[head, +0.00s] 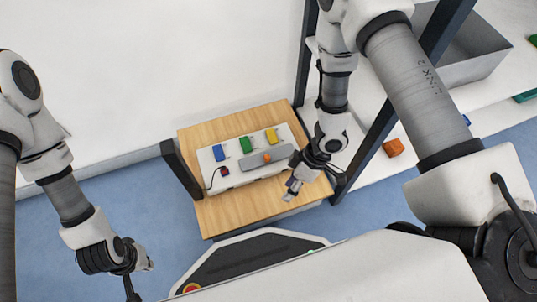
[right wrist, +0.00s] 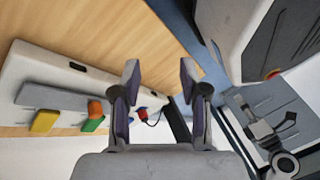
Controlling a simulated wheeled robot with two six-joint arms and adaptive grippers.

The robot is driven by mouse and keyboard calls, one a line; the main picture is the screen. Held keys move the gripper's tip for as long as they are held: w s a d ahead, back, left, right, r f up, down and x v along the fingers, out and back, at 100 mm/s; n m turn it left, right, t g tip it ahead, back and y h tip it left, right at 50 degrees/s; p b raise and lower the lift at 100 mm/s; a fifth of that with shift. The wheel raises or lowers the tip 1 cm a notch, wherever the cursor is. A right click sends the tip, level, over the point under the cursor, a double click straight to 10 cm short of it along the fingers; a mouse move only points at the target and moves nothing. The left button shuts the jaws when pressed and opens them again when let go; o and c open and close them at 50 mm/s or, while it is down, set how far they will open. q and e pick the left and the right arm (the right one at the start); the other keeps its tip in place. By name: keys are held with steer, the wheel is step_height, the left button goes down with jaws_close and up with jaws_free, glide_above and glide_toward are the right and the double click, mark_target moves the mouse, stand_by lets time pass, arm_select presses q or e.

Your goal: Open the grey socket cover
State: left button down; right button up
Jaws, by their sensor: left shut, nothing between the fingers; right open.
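A long grey cover (head: 252,162) lies on top of a white box (head: 225,180) on the wooden table, with a round orange part (head: 267,157) on it. In the right wrist view the grey cover (right wrist: 60,97) is at the left, partly behind the orange part. My right gripper (head: 291,190) is at the right front of the box, apart from the cover. Its fingers (right wrist: 158,75) are spread with nothing between them. My left gripper (head: 131,289) is shut and empty, low at the left, well away from the table.
Blue (head: 219,153), green (head: 246,145) and yellow (head: 271,135) blocks stand along the box's back. A dark red plug (head: 224,171) with a black cable is at its left end. Dark posts (head: 181,168) flank the table. The wooden top in front (head: 235,210) is clear.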

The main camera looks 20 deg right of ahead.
mark_target(268, 156)
steer(key=w+r+n, duration=0.1)
steer(key=w+n, duration=0.1)
steer(key=w, duration=0.2)
steer(key=w+r+n+t+b, duration=0.1)
steer(key=w+n, duration=0.2)
steer(key=w, duration=0.1)
steer(key=w+r+n+h+b, duration=0.1)
steer(key=w+n, duration=0.1)
steer(key=w, duration=0.3)
steer(key=shift+d+r, duration=0.4)
steer(key=b+x, duration=0.5)
steer(key=x, duration=0.2)
steer(key=shift+w, duration=0.15)
steer(key=shift+a+f, duration=0.2)
steer(key=shift+r, duration=0.1)
jaws_close()
